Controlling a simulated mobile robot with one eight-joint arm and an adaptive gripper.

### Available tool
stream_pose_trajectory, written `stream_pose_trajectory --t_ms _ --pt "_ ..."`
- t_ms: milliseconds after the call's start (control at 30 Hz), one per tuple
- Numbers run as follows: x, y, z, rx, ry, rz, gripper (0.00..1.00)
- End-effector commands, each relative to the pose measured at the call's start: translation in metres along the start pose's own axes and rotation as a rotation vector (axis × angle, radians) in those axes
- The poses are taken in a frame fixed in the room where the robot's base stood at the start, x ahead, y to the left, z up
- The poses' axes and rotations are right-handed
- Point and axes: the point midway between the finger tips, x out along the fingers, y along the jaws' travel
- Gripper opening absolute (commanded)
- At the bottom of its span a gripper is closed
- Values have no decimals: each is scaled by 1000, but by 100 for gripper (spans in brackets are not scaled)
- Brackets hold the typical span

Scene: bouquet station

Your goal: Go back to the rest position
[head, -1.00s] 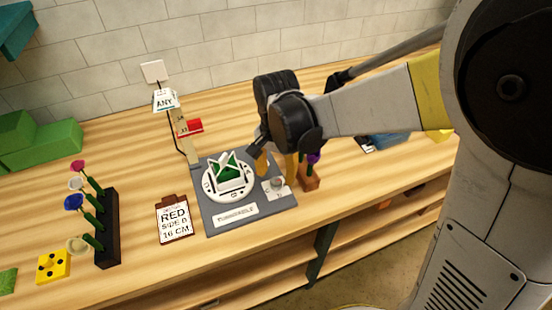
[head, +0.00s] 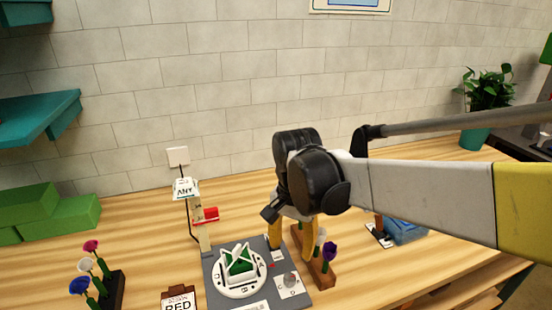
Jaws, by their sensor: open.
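My gripper (head: 283,238) hangs above the right part of the grey turntable mat, its yellow fingers apart and pointing down. Nothing shows between them. The mat (head: 219,294) carries a round white turntable (head: 222,283) with a green and white holder (head: 240,262) on it. A wooden flower stand (head: 322,274) is just right of the fingers, with a white flower (head: 320,238) and a purple flower (head: 330,251). The dark gripper body and arm hide part of the counter behind.
A dark rack (head: 114,290) with pink, white and blue flowers stands at left. A post with a red slider (head: 207,214) rises behind the mat. Green blocks (head: 62,215) lie far left, a blue item (head: 408,232) right. Teal shelves (head: 40,118) jut from the wall.

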Motion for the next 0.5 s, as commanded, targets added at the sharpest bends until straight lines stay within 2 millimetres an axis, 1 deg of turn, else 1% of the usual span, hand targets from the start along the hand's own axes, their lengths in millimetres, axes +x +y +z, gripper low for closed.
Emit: stream_pose_trajectory --t_ms 67,167,333,400,500 --pt "-4 9 1 -15 15 -14 50" --pt "-15 30 2 -63 63 -55 50" --pt "-33 82 9 -199 216 -137 50" --pt "-36 103 13 -259 292 -159 50" --pt "-37 129 20 -337 398 -173 50"
